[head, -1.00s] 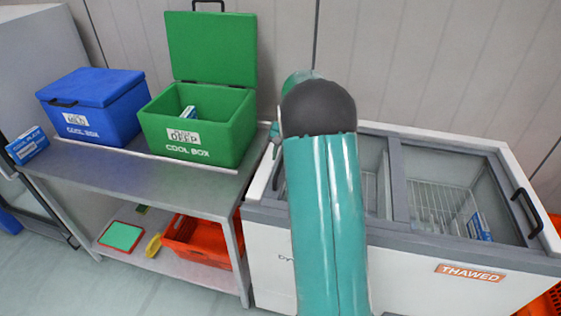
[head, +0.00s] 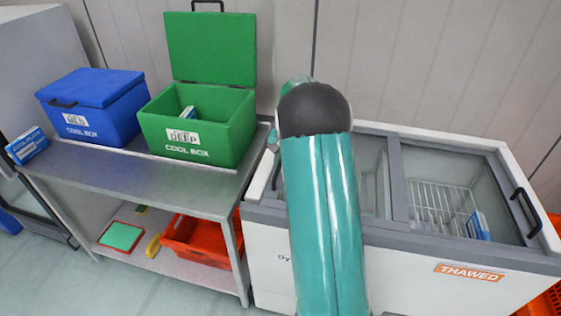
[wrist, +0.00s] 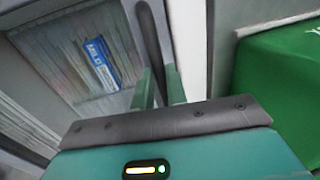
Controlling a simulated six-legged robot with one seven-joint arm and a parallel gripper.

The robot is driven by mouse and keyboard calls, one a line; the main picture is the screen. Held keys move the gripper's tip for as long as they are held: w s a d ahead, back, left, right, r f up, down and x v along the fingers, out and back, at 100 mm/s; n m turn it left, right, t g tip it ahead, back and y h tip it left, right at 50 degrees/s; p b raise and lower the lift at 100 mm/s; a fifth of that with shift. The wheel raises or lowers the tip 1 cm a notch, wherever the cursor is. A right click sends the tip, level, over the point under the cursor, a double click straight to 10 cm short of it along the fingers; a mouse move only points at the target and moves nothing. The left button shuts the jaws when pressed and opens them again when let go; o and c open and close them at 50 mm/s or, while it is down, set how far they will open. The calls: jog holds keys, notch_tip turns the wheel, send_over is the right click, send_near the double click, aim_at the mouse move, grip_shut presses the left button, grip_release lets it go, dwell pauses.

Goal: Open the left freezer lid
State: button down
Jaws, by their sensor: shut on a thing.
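The white chest freezer (head: 400,268) stands at the right in the head view, with grey-framed glass lids on top. The left freezer lid (head: 371,152) is partly hidden behind my arm. In the wrist view the two green fingers of my gripper (wrist: 158,88) are shut on the lower part of a long dark handle (wrist: 150,35). The handle is on the lid frame beside the white freezer rim (wrist: 188,45). My gripper is hidden in the head view. The right lid has its own black handle (head: 527,212) at its right end.
A green cool box (head: 200,137) with its lid up and a closed blue cool box (head: 95,105) stand on a metal table left of the freezer. An orange tote (head: 190,238) is on the shelf below. A wire basket and blue carton (head: 480,226) are inside the freezer.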

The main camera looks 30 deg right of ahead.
send_over(365, 191)
jog(key=shift+d, duration=0.15)
dwell(0.3)
jog(key=c, duration=1.4)
grip_release()
notch_tip(365, 191, up, 14)
jog(key=s+d, duration=0.1)
jog(key=s, duration=0.1)
jog(key=shift+d+f, duration=0.25)
jog(key=shift+d, duration=0.1)
